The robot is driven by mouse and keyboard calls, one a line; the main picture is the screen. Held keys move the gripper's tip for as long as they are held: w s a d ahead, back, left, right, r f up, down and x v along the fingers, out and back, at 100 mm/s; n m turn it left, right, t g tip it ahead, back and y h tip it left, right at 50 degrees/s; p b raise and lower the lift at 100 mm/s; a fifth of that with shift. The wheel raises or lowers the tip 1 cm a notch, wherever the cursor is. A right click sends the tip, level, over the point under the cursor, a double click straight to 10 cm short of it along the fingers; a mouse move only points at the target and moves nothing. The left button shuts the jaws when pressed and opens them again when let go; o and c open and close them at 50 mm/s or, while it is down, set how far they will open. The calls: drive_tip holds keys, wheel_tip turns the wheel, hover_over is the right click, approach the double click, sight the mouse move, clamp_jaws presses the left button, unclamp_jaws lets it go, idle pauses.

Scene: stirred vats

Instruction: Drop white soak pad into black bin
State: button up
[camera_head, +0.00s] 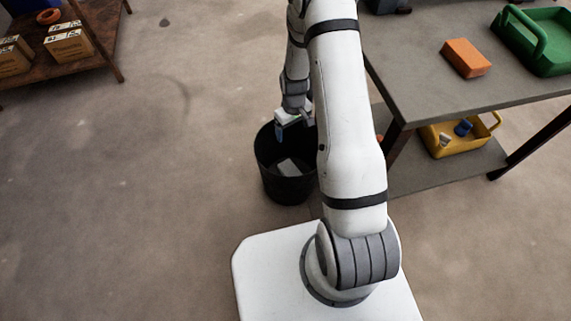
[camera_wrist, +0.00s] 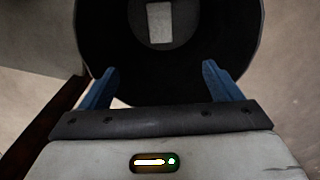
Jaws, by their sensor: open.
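The black bin (camera_head: 286,188) stands on the floor beside the grey table, partly behind my arm. The white soak pad (camera_head: 289,167) lies inside the bin, apart from my gripper. In the wrist view the pad (camera_wrist: 160,22) shows as a pale rectangle at the bottom of the dark bin (camera_wrist: 103,38). My gripper (camera_wrist: 160,80) is over the bin with its two blue fingers apart and nothing between them. In the head view my gripper (camera_head: 280,132) is at the bin's mouth, partly hidden by my arm.
The grey table (camera_head: 420,88) at right holds an orange block (camera_head: 466,57) and a green tray (camera_head: 548,62). A yellow caddy (camera_head: 440,150) sits on its lower shelf. A brown shelf (camera_head: 100,52) with cardboard boxes (camera_head: 68,46) is at upper left. The floor at left is clear.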

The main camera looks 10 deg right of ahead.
wheel_tip(320, 180, up, 8)
drive_tip(key=p, duration=0.2)
drive_tip(key=shift+f+p, duration=0.15)
drive_tip(key=shift+p, duration=0.25)
